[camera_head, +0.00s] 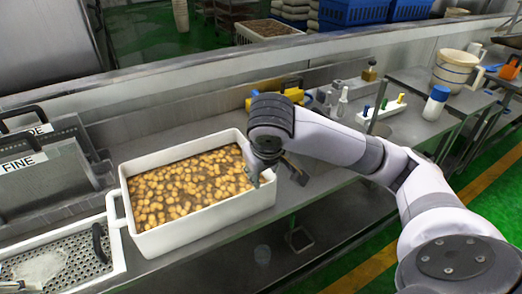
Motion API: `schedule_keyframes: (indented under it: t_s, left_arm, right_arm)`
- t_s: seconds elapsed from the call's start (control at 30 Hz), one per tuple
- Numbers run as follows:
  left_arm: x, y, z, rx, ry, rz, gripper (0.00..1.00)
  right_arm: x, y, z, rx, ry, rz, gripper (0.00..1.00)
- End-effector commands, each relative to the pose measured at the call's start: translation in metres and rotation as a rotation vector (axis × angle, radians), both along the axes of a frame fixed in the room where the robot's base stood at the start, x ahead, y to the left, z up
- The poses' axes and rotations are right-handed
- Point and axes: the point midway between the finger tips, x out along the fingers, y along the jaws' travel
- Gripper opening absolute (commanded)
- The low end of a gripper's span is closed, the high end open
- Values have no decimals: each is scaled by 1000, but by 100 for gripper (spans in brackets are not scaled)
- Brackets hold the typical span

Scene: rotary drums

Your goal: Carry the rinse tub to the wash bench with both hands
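The rinse tub (205,220) is a white rectangular tub on the steel counter, filled with brownish water and many small yellow-brown round pieces. Its left loop handle (114,207) is free and in plain view. My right gripper (262,177) is at the tub's right end, over the rim. The right-end handle is hidden behind it, and I cannot tell whether the fingers are closed on anything. My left gripper is not in view. I cannot tell which surface is the wash bench.
A perforated white tray (60,262) lies close to the tub's left. Panels labelled FINE (40,180) stand behind it. A yellow tool (275,95), bottles (341,103) and a white bucket (454,70) stand farther right. Green floor with a yellow stripe (365,272) shows at lower right.

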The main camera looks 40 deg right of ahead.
Motion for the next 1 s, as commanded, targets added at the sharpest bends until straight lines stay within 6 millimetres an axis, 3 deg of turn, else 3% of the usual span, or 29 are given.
schedule_keyframes:
  t_s: [0.7,1.0]
  left_arm:
    - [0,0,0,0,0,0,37]
    - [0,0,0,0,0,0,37]
  right_arm:
    - [-29,15,84,-2,-6,0,37]
    - [-35,18,100,-3,-2,-2,37]
